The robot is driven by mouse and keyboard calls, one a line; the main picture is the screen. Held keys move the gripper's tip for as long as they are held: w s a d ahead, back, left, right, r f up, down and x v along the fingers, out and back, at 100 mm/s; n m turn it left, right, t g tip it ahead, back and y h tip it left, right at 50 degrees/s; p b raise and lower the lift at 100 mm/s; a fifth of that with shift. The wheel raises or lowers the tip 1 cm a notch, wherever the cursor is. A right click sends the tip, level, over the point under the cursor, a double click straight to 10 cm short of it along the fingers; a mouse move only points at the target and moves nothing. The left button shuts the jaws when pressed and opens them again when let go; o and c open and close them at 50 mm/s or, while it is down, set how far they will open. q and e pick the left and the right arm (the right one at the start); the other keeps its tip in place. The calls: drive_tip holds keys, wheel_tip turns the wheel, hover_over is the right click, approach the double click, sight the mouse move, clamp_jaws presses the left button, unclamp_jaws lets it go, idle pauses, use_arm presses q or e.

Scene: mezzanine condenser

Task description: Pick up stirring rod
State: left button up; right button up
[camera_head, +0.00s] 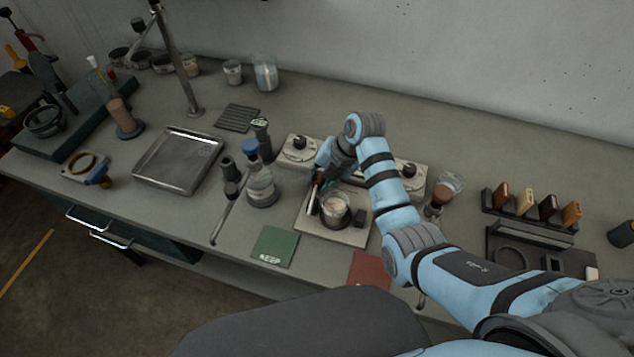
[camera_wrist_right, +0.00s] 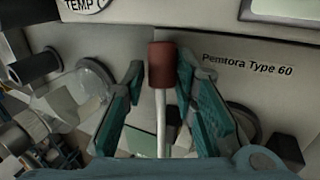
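The stirring rod (camera_wrist_right: 161,65) is a thin white rod with a dark red grip at its top, centred in the right wrist view. My right gripper (camera_wrist_right: 160,95) has its two teal fingers apart, one on each side of the rod, with visible gaps. In the head view my right gripper (camera_head: 321,176) is at the left side of a small beaker (camera_head: 336,208) on a pale hotplate (camera_head: 306,222). The rod's red end shows only as a small spot there, and its lower end is hidden. My left gripper is not in view.
A glass flask (camera_head: 262,187) stands close left of the gripper, with a metal tray (camera_head: 177,160) farther left. A green mat (camera_head: 275,246) and a red mat (camera_head: 370,271) lie in front. A rack (camera_head: 528,228) with several coloured blocks stands to the right.

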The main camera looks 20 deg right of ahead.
drive_tip(key=shift+s+r, duration=0.1)
drive_tip(key=shift+s, duration=0.2)
drive_tip(key=shift+c, duration=0.9)
drive_tip(key=shift+s+r, duration=0.1)
drive_tip(key=c, duration=0.4)
clamp_jaws()
